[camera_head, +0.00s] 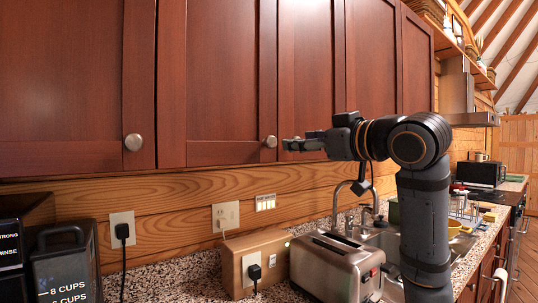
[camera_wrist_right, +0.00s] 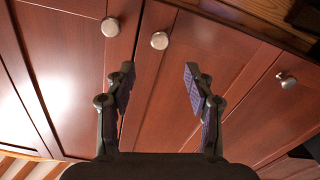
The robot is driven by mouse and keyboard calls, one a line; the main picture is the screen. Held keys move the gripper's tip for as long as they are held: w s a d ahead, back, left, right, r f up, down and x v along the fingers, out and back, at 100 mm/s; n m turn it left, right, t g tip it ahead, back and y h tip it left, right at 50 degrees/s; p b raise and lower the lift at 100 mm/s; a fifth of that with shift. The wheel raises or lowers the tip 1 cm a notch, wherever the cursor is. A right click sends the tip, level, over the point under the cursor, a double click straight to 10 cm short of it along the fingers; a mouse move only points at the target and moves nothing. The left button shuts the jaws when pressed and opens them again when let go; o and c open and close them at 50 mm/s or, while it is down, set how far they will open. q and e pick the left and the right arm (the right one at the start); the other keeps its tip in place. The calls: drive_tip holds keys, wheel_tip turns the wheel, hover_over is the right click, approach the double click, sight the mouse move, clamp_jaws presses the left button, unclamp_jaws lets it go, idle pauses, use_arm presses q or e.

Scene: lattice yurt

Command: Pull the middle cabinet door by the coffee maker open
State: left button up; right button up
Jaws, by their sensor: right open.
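The middle cabinet door (camera_head: 215,70) is reddish-brown wood and shut. Its round metal knob (camera_head: 270,141) is at the lower right corner. My right gripper (camera_head: 287,145) is just right of this knob in the head view, with its arm coming in from the right. In the right wrist view the open fingers (camera_wrist_right: 159,75) are on either side of the knob's line, and the middle knob (camera_wrist_right: 159,40) shows beyond the tips, between them and not gripped. The coffee maker (camera_head: 62,265) is partly in view at lower left. My left gripper is not in view.
The left door's knob (camera_head: 133,142) and the right neighbour's knob (camera_wrist_right: 110,27) are close by; all doors look shut. Below stand a toaster (camera_head: 335,268) and a wooden outlet box (camera_head: 237,262) on the speckled counter. A sink faucet (camera_head: 345,205) is under my arm.

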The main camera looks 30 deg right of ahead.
sight(273, 141)
drive_tip(key=w+p, duration=0.1)
drive_tip(key=w, duration=0.2)
drive_tip(key=w+a+p, duration=0.1)
drive_tip(key=w, duration=0.3)
drive_tip(key=w+p, duration=0.1)
drive_tip(key=w, duration=0.2)
drive_tip(key=shift+w+a+p, duration=0.2)
drive_tip(key=shift+p, duration=0.2)
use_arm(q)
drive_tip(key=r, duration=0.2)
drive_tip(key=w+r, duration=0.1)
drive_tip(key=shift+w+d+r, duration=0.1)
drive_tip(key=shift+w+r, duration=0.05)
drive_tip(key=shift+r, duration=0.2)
use_arm(e)
drive_tip(key=shift+w, duration=0.1)
drive_tip(key=shift+c, duration=0.4)
clamp_jaws()
